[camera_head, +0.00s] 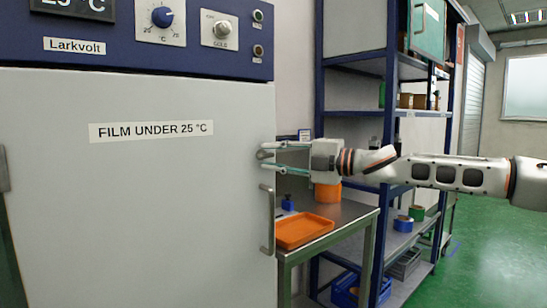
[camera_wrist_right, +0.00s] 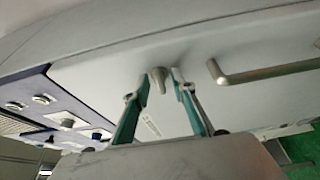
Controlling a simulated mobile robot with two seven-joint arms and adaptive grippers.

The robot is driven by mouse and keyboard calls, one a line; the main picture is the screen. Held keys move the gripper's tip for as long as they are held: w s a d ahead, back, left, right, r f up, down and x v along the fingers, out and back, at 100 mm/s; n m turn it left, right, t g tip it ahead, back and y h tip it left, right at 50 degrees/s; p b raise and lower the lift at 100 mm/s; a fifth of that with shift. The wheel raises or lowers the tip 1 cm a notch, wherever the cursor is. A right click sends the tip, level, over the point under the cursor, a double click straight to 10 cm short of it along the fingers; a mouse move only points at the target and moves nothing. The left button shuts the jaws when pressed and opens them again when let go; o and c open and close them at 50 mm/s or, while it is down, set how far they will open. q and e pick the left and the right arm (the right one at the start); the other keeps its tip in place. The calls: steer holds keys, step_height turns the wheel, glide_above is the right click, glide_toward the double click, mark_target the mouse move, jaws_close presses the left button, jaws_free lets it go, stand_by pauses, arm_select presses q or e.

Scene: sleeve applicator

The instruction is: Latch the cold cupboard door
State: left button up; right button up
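The cold cupboard door (camera_head: 130,200) is a pale grey panel labelled "FILM UNDER 25 °C"; it looks closed or nearly so. A small grey latch knob (camera_head: 264,154) sits at its right edge, above a vertical bar handle (camera_head: 268,222). My right gripper (camera_head: 272,156) reaches in from the right at latch height. In the right wrist view, the latch knob (camera_wrist_right: 158,79) lies between the two green-sided fingertips of my right gripper (camera_wrist_right: 155,86), with gaps on both sides. The gripper is open and does not clasp it. My left gripper is not in view.
A blue control panel (camera_head: 140,62) with dials tops the cupboard. A steel table (camera_head: 350,212) with an orange tray (camera_head: 302,229) stands right of the door, below my right arm. A blue shelf rack (camera_head: 390,60) stands behind. Green floor (camera_head: 480,270) is open at right.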

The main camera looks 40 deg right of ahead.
steer(key=shift+v, duration=0.85)
steer(key=v, duration=1)
steer(key=shift+s, duration=0.2)
stand_by(0.4)
